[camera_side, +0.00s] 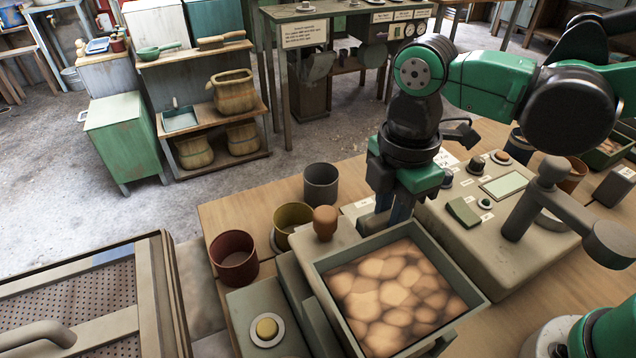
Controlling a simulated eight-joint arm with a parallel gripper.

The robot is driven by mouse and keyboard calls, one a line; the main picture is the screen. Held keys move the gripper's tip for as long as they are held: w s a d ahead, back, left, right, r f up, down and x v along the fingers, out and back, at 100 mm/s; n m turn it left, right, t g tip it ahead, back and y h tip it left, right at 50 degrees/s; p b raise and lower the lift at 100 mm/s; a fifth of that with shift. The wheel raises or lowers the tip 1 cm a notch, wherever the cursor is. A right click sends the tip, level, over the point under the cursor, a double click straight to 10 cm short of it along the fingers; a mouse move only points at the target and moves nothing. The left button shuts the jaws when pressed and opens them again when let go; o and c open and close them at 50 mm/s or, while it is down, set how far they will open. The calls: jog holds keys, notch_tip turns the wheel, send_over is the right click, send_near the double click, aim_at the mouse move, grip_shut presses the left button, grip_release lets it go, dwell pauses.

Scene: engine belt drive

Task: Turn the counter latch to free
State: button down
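My gripper (395,208) points down behind the far rim of a square tray, beside the left edge of a grey control box (440,222). Its dark fingertips are partly hidden by the tray, so I cannot tell whether they are open or shut, or touching anything. The control box carries a pale green display (504,186), a green rocker-like piece (463,211), several knobs and small white labels too small to read. I cannot tell which part is the counter latch; it may be hidden behind my gripper.
The tray (466,284) holds brown, stone-like shapes. A round brown knob (325,220) stands at its far left. A red cup (234,258), yellow cup (292,222) and grey cup (321,183) stand left. A grey lever (540,190) rises from the box. A yellow button (267,328) sits front left.

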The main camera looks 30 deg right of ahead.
jog(key=shift+m, duration=0.3)
jog(key=m, duration=0.3)
jog(key=shift+m, duration=0.3)
jog(key=m, duration=1.3)
jog(key=shift+m, duration=0.3)
dwell(0.3)
jog(key=c, duration=0.7)
grip_release()
jog(key=shift+r, duration=2.85)
